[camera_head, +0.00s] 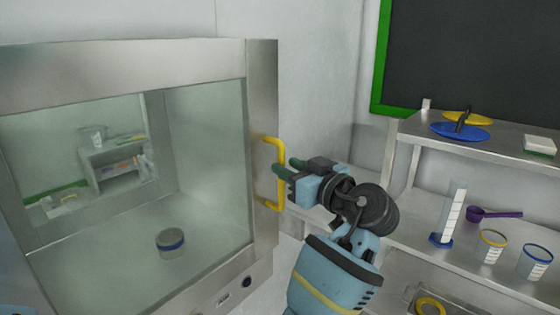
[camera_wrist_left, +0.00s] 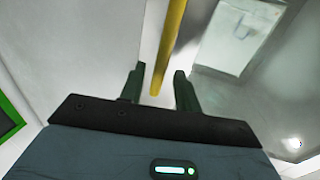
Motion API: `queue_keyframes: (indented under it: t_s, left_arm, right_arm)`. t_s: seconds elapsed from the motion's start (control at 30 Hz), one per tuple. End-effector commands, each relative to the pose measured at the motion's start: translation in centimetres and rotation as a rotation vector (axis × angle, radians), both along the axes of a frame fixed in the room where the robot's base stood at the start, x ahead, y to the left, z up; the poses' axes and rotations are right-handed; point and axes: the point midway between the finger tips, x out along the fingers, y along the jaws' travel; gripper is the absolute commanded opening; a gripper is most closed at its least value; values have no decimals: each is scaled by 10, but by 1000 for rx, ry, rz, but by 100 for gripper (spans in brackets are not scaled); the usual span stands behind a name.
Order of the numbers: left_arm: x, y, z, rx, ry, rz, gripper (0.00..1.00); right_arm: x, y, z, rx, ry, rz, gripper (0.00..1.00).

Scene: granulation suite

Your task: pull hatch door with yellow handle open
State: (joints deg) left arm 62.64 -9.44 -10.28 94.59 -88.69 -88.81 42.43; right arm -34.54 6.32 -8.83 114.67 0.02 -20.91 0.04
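The hatch (camera_head: 60,75) is a steel-framed cabinet with a large clear front pane, at left in the head view. It looks shut. Its yellow handle (camera_head: 281,150) is an upright bar on the right side of the frame. My left gripper (camera_head: 286,168) is level with the handle's middle, with its dark green fingers pointing at it. In the left wrist view the handle (camera_wrist_left: 172,40) runs down into the space between the two spread fingers (camera_wrist_left: 157,83). Gaps show on both sides, so the fingers are not closed on it. My right gripper is out of view.
A jar with a blue band (camera_head: 171,243) shows through the pane. Steel shelves (camera_head: 450,248) at right hold a measuring cylinder (camera_head: 453,215), a purple scoop (camera_head: 495,214), beakers and blue and yellow dishes. A green-framed dark board (camera_head: 470,60) hangs above.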

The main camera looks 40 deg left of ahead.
Motion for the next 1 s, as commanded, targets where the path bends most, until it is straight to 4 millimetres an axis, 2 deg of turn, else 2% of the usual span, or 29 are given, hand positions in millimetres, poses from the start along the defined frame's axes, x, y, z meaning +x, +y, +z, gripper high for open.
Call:
queue_keyframes:
  t_s: [0.1,0.23,0.57,0.6,0.83,1.0]
  left_arm:
    - [4,16,2,1,0,2,33]
    - [7,26,1,2,-1,1,33]
    - [9,31,-1,-1,1,-1,33]
    - [9,31,-1,0,1,-1,31]
    - [9,31,0,0,1,-1,1]
    - [9,30,0,0,1,0,0]
  right_arm:
    - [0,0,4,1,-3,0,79]
    - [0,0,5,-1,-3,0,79]
    - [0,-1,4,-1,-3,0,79]
    - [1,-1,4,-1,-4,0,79]
    - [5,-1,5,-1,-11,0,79]
    - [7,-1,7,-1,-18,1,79]
